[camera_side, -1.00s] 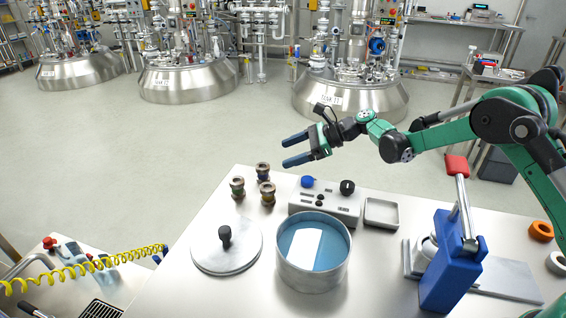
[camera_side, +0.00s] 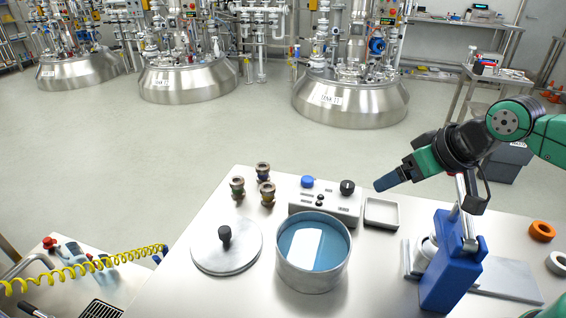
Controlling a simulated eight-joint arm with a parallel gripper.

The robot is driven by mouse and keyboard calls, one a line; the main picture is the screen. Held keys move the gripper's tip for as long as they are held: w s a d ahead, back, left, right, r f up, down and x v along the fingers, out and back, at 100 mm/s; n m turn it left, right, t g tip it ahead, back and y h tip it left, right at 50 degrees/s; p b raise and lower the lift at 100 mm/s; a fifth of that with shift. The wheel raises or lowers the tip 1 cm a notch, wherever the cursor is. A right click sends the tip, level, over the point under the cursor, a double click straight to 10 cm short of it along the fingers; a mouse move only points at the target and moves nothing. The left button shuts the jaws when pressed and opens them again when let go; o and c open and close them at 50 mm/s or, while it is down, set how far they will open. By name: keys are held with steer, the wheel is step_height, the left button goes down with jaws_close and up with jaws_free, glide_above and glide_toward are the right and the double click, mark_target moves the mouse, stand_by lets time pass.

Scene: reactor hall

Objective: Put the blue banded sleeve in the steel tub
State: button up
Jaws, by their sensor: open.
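Three small bronze-coloured sleeves stand upright in a cluster at the back left of the bench. The rear sleeve (camera_side: 263,171) seems to have a dark bluish band; the left sleeve (camera_side: 237,188) looks greenish and the front sleeve (camera_side: 267,194) yellowish, but the bands are small and hard to tell. The round steel tub (camera_side: 313,281) stands at the bench's middle, with blue liquid inside. My gripper (camera_side: 386,182) is open and empty, above the back of the bench, right of the control box and well right of the sleeves. Its fingers overlap in this view.
A steel lid (camera_side: 210,262) with a black knob lies left of the tub. A grey control box (camera_side: 330,205) and a shallow square tray (camera_side: 381,224) sit behind it.

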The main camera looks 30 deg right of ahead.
steer(key=shift+s+f, duration=0.1)
steer(key=shift+s, duration=0.05)
stand_by(0.3)
steer(key=n+g+y, duration=0.1)
steer(key=n+y, duration=0.1)
steer(key=n, duration=0.3)
glide_above(265, 167)
steer(key=s+d, duration=0.4)
steer(key=s, duration=0.3)
steer(key=f, duration=0.1)
steer(key=w+f, duration=0.1)
steer(key=f, duration=0.1)
steer(key=w+a+f+n+y, duration=0.1)
steer(key=w+f, duration=0.1)
steer(key=w+a+f+n, duration=0.1)
steer(key=f, duration=0.1)
steer(key=shift+w+a+f, duration=0.2)
steer(key=shift+w+f, duration=0.15)
steer(key=shift+f, duration=0.05)
steer(key=shift+g, duration=0.3)
steer(key=shift+x, duration=3.25)
steer(key=shift+a, duration=0.15)
jaws_close()
